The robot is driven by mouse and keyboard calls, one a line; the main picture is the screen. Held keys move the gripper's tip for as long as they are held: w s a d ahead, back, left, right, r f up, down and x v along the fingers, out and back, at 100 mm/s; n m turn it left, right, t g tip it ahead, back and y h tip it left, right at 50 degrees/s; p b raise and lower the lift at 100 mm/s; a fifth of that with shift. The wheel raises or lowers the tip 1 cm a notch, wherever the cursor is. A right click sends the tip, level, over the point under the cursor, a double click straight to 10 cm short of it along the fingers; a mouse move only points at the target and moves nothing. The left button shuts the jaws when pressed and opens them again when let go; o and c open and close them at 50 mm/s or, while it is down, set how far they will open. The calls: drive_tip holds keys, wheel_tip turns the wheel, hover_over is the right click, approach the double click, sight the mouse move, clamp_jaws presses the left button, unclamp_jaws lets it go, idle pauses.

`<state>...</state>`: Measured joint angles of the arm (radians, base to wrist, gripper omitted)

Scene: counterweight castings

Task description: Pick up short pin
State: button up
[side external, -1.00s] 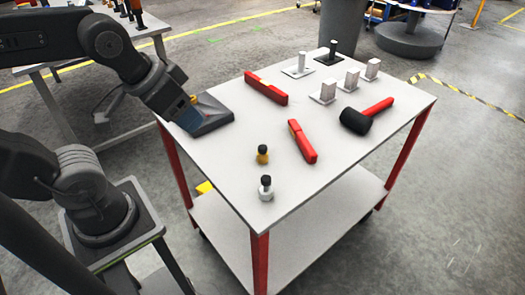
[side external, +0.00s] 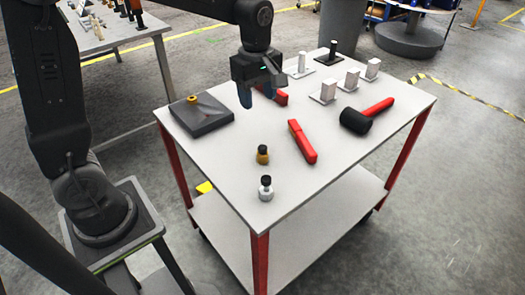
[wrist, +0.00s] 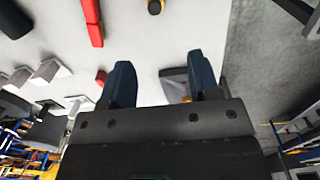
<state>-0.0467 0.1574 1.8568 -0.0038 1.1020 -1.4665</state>
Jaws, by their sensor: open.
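Two upright pins on flat bases stand at the cart's far edge in the side external view: a white pin (side external: 301,63) and a black pin (side external: 333,50). I cannot tell which of them, if either, is called the short pin. My gripper (side external: 257,95) hangs above the cart's far left part, with dark blue fingers pointing down. The pins are to the right of and beyond my gripper in the side external view.
The cart top (side external: 235,165) also holds a dark slab with a yellow knob (side external: 201,115), white blocks (side external: 328,91), another red bar (side external: 302,142), a mallet (side external: 357,121), an orange, black-topped piece (side external: 262,155) and a silver one (side external: 266,189). The front left is clear.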

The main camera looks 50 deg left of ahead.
sight(263, 147)
drive_tip(key=f, duration=0.5)
drive_tip(key=w+f+n, duration=0.1)
drive_tip(key=f, duration=0.4)
drive_tip(key=f+n, duration=0.1)
drive_tip(key=f, duration=0.5)
drive_tip(key=shift+w+g, duration=0.25)
drive_tip(key=shift+g, duration=0.05)
drive_tip(key=shift+c, duration=0.5)
drive_tip(key=c, duration=0.9)
